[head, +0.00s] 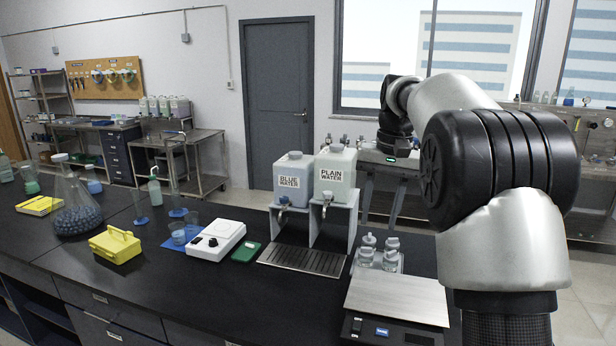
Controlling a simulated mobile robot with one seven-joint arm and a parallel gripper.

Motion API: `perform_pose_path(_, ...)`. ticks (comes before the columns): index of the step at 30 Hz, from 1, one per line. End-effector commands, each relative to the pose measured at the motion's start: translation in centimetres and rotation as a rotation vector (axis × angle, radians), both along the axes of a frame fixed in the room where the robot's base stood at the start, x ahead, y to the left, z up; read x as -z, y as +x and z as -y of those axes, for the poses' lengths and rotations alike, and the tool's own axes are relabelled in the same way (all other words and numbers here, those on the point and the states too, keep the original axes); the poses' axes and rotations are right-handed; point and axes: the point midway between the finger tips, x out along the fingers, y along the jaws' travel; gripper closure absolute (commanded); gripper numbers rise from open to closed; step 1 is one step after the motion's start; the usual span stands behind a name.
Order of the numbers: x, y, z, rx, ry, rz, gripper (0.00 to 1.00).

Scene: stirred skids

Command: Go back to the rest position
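My arm rises at the right of the head view and bends forward over the bench at its large black joint. Its far end, with what looks like my gripper (394,146), is small and dark, high beyond the water containers. The fingers cannot be made out, so I cannot tell whether they are open or shut. No held object can be made out.
The black bench (190,300) carries a blue water container (293,178), a plain water container (335,175), a white stirrer (214,241), a yellow box (116,245), a large flask (77,212), small bottles (391,253) and a scale (398,298).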

Motion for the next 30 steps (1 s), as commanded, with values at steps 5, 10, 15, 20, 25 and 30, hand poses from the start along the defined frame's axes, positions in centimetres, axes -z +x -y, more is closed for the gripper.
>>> perform_pose_path(5, -4.0, -7.6, -0.6, -0.046, -0.015, 0.121, 0.62)
perform_pose_path(10, -4.6, -15.3, -1.3, -0.1, -0.042, 0.232, 0.62)
perform_pose_path(15, -2.6, -22.8, -1.8, -0.16, -0.083, 0.339, 0.62)
perform_pose_path(20, 0.6, -28.0, -2.0, -0.207, -0.12, 0.418, 0.62)
perform_pose_path(25, 2.9, -30.5, -2.1, -0.233, -0.144, 0.458, 0.62)
perform_pose_path(30, 3.2, -30.8, -2.1, -0.238, -0.148, 0.465, 0.62)
